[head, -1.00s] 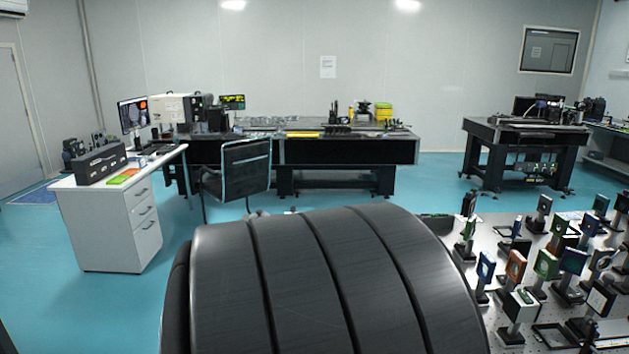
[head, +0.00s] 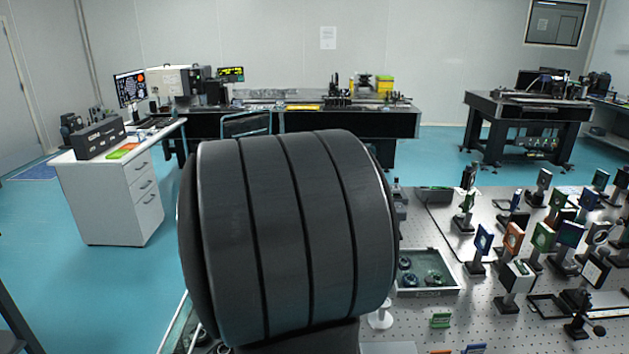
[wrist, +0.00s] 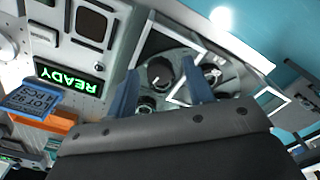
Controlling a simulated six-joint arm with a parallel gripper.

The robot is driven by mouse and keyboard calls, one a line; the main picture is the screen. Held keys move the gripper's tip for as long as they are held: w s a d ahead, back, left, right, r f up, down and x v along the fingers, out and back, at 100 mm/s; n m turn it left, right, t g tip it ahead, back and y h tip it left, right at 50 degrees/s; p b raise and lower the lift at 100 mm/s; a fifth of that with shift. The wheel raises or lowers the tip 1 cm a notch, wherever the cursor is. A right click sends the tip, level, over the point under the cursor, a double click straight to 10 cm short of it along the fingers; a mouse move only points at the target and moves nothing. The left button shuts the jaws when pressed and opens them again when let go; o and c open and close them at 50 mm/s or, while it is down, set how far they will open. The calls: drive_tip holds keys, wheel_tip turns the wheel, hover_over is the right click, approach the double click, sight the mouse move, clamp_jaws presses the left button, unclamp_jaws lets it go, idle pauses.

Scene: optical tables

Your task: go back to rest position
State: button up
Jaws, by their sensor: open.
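My gripper (wrist: 160,82) shows in the wrist view as two blue fingers, spread apart with nothing held between them. Beyond the fingers is a grey tray with a light rim (wrist: 240,48) that holds round dark parts (wrist: 160,73). I cannot tell how far the fingers are above it. In the head view my dark ribbed arm link fills the middle and hides part of the optical table; the gripper is out of sight there. The tray (head: 430,291) lies on the table just right of my arm link.
The perforated optical table (head: 475,318) carries several upright optic mounts (head: 513,240) on the right. In the wrist view a lit READY display (wrist: 68,80) and a blue label block (wrist: 30,100) lie at left. A white cabinet (head: 110,205) stands far left, with clear floor around it.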

drive_tip(key=m, duration=1.2)
idle(0.4)
drive_tip(key=o, duration=0.5)
drive_tip(key=shift+w, duration=0.2)
drive_tip(key=shift+c, duration=0.2)
drive_tip(key=o, duration=0.7)
drive_tip(key=shift+m, duration=0.6)
drive_tip(key=w, duration=0.1)
drive_tip(key=w+r, duration=0.1)
drive_tip(key=w, duration=0.1)
drive_tip(key=shift+w+a+r, duration=0.1)
drive_tip(key=shift+w+r, duration=0.15)
drive_tip(key=shift+w, duration=0.15)
drive_tip(key=w+d+r+m, duration=0.3)
drive_tip(key=w+r+m, duration=0.1)
drive_tip(key=w, duration=0.6)
drive_tip(key=w+d+r+m, duration=0.3)
drive_tip(key=w+r+m, duration=0.15)
drive_tip(key=w, duration=0.65)
drive_tip(key=w+d+r+m, duration=0.3)
drive_tip(key=w+r+m, duration=0.15)
drive_tip(key=w, duration=0.55)
wheel_tip(320, 180, down, 11)
drive_tip(key=shift+r, duration=0.1)
